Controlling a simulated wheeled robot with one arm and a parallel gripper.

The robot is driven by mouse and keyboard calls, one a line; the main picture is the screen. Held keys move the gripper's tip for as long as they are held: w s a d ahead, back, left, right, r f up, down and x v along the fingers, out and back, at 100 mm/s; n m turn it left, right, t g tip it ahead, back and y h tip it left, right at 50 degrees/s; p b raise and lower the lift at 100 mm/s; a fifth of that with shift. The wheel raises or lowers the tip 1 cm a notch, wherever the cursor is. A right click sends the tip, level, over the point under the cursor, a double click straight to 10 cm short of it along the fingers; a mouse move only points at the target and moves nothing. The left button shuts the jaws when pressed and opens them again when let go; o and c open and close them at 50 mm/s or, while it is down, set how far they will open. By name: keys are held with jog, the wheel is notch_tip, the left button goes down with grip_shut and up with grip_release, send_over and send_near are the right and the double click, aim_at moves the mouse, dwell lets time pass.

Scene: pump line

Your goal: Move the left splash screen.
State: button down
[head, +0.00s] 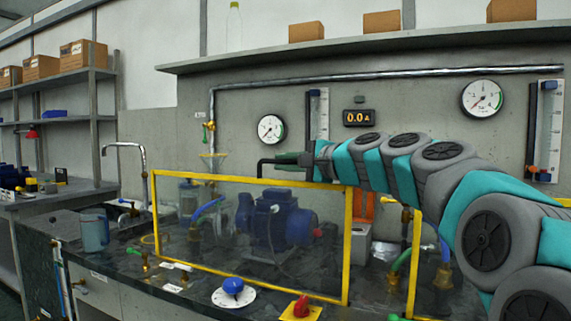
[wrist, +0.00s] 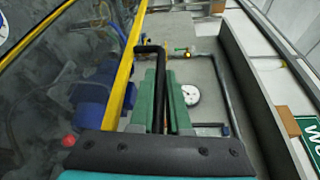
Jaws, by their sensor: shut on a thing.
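The left splash screen (head: 250,182) is a clear pane in a yellow frame, standing upright on the dark bench in front of a blue pump (head: 275,220). A black handle (head: 261,165) rises from its top bar. My gripper (head: 285,160) comes in from the right with green fingers and is shut on this handle. In the wrist view the handle (wrist: 150,50) runs between the green fingers (wrist: 161,95), beside the yellow bar (wrist: 124,80). The far side of the handle is partly hidden by the fingers.
A second yellow-framed screen (head: 412,265) stands to the right, partly behind my arm. A blue knob (head: 233,286) and a red knob (head: 301,306) sit in front of the left screen. A jug (head: 95,232) and tap (head: 140,160) are at left. A shelf (head: 350,52) runs above.

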jog(key=shift+d+r, duration=0.1)
jog(key=shift+r, duration=0.25)
jog(key=c, duration=1.3)
grip_release()
jog(key=shift+c, duration=0.2)
jog(key=o, duration=0.5)
jog(key=shift+f, duration=0.1)
jog(key=shift+c, duration=0.2)
jog(key=v, duration=0.7)
jog(key=shift+s+d+b, duration=0.2)
jog(key=shift+s+b, duration=0.05)
jog(key=shift+b, duration=0.2)
